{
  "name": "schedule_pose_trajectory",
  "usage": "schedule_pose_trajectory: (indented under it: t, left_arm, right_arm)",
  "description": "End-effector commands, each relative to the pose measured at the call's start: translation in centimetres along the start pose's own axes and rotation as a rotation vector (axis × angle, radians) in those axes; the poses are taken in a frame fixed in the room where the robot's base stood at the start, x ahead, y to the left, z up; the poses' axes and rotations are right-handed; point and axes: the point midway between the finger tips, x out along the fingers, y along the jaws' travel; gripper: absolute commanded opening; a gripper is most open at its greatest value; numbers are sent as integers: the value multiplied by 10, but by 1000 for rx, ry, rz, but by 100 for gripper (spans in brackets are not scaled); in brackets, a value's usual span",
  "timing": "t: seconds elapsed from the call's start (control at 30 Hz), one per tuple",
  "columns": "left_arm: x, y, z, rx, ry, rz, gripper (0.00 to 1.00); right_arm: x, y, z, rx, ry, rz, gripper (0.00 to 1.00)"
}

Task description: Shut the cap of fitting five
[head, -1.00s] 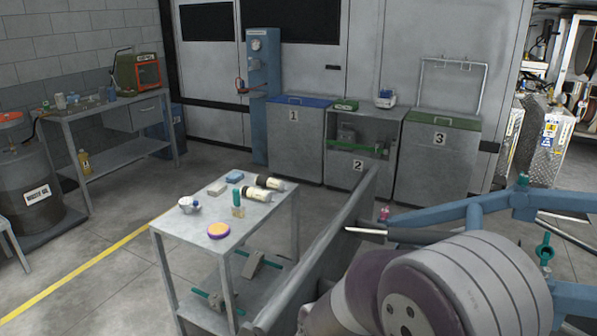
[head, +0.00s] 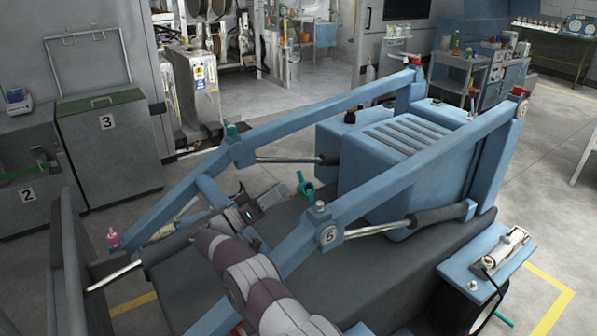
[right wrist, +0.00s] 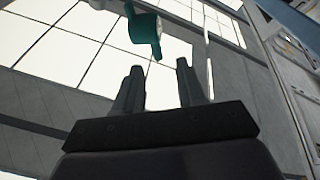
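The number 5 plate (head: 328,235) is on the near blue lift arm of the machine, with a small grey knob (head: 319,208) above it. A teal cap-like part (head: 305,186) stands just behind that arm; whether it belongs to fitting five I cannot tell. My right gripper (head: 279,193) is just left of the teal part, apart from it. In the right wrist view, the gripper (right wrist: 157,66) is open and empty, and the teal part (right wrist: 143,29) is ahead, beyond the fingertips. My left gripper is not in view.
The blue lift arms (head: 400,165) and hydraulic cylinders flank my right arm. A slotted blue hood (head: 390,150) is behind the teal part. Another teal part (head: 232,131) is on the far arm, and a pink one (head: 113,238) at left. Open floor lies beyond the machine.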

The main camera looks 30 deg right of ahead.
Motion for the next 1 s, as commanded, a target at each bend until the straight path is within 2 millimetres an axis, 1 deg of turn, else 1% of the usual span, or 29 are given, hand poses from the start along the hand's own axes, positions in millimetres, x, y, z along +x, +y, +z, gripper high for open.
schedule_pose_trajectory:
  t: [0.03,0.1,0.2,0.3,0.43,0.67,0.8,1.0]
  left_arm:
    - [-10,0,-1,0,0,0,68]
    - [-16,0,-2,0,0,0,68]
    - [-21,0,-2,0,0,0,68]
    - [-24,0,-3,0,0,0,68]
    - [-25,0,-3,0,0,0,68]
    - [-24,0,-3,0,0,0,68]
    - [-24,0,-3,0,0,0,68]
    - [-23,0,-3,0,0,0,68]
  right_arm:
    - [16,2,-2,-4,-2,2,40]
    - [34,2,-2,-4,-2,2,40]
    - [54,2,-2,-2,-1,1,40]
    - [68,1,0,-2,-1,0,40]
    - [76,0,1,-2,1,-2,40]
    - [76,-1,1,-1,1,-2,40]
    - [76,-1,1,0,1,-2,0]
    - [76,-1,1,2,1,-2,0]
